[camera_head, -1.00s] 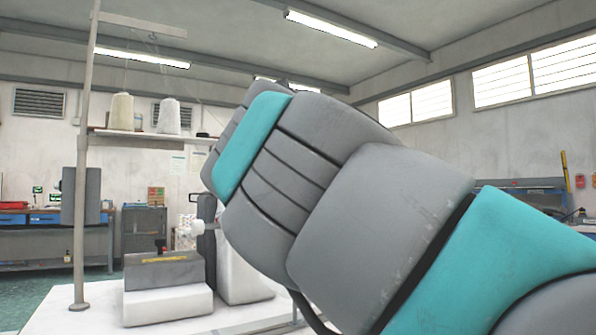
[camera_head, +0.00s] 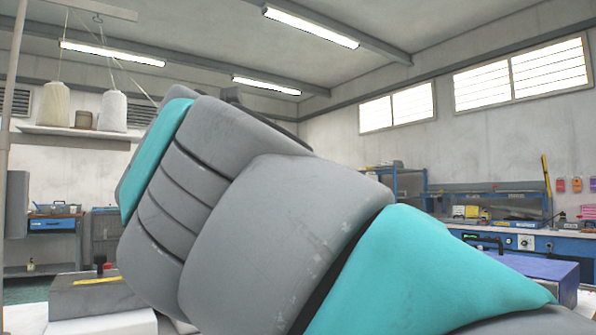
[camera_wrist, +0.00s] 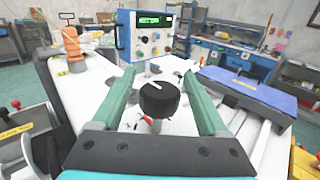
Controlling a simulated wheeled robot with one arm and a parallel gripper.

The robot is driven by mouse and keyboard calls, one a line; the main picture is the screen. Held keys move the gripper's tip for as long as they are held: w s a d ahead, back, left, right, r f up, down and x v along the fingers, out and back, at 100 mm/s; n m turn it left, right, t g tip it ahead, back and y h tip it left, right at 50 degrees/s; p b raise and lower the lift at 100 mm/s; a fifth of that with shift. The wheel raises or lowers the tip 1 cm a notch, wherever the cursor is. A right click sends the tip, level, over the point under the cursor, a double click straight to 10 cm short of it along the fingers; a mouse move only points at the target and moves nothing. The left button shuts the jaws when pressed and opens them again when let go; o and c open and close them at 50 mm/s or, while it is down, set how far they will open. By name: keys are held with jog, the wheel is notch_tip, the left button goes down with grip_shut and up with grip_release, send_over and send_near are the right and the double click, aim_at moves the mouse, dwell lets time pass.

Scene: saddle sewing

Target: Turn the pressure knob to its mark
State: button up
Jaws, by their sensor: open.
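My gripper (camera_wrist: 160,73) shows in the wrist view with its two green fingers spread apart. A round black knob (camera_wrist: 158,101) with a white pointer line on top shows between the fingers, with a gap on each side. Its pointer line slants toward the upper left. I cannot tell how far below the fingertips the knob is, and I cannot make out a mark beside it. In the head view my own grey and teal arm fills the middle, and the gripper and knob do not show there.
A blue control box (camera_wrist: 132,53) with a green display stands beyond the fingers. An orange thread cone (camera_wrist: 72,46) is at the left, and a blue-topped block (camera_wrist: 248,90) at the right. Small red-tipped parts lie around the knob on the white surface.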

jog(key=shift+w, duration=0.25)
grip_shut()
dwell(0.5)
